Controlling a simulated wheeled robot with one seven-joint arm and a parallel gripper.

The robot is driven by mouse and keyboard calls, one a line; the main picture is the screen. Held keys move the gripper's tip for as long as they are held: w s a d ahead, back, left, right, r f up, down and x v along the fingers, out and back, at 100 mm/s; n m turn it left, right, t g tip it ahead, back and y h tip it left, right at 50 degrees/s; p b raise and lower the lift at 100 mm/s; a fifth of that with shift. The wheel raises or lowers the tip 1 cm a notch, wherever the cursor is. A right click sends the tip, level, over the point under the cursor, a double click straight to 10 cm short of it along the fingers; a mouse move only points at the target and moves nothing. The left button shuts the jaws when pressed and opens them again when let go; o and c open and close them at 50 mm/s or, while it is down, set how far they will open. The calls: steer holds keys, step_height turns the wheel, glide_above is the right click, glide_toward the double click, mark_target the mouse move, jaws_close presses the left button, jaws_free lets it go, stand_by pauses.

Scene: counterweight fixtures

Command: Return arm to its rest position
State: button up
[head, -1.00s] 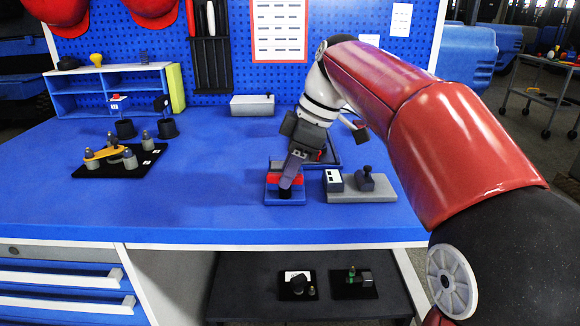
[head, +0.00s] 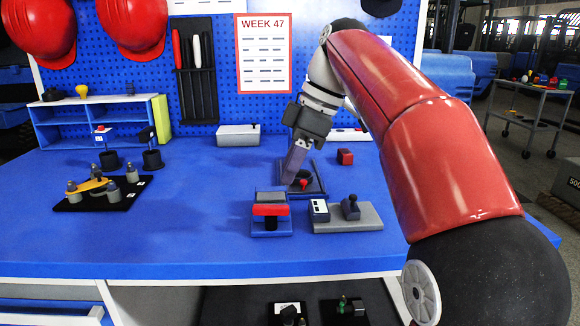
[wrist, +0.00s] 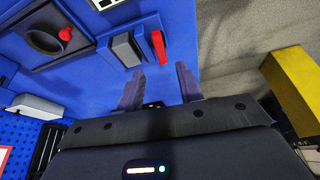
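My gripper (head: 293,170) is raised above the blue bench (head: 200,220), just behind a fixture with a blue base, a red bar and a grey top (head: 270,210). In the wrist view its two fingers (wrist: 158,85) stand apart with nothing between them, so it is open and empty. The red bar (wrist: 159,47) and a grey block (wrist: 125,48) lie beyond the fingertips, apart from them. My arm is bent, reaching in from the right side of the head view.
A grey plate with a black knob (head: 362,219) lies right of the fixture. A black tray (head: 314,190) and a red block (head: 345,156) lie behind it. A white box (head: 238,135) stands by the pegboard. A black fixture board (head: 120,203) is at left. The front-left bench is clear.

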steer(key=s+d+f+m+t+h, duration=0.2)
steer(key=s+d+f+m, duration=0.3)
steer(key=s+f+m, duration=0.3)
steer(key=s+d+f+m+t+h, duration=0.2)
steer(key=s+d+f+m, duration=0.3)
steer(key=s+f+m, duration=0.3)
steer(key=s+f+t, duration=0.1)
steer(key=s+f, duration=0.3)
steer(key=f, duration=0.2)
steer(key=shift+m, duration=0.3)
steer(key=shift+s, duration=0.1)
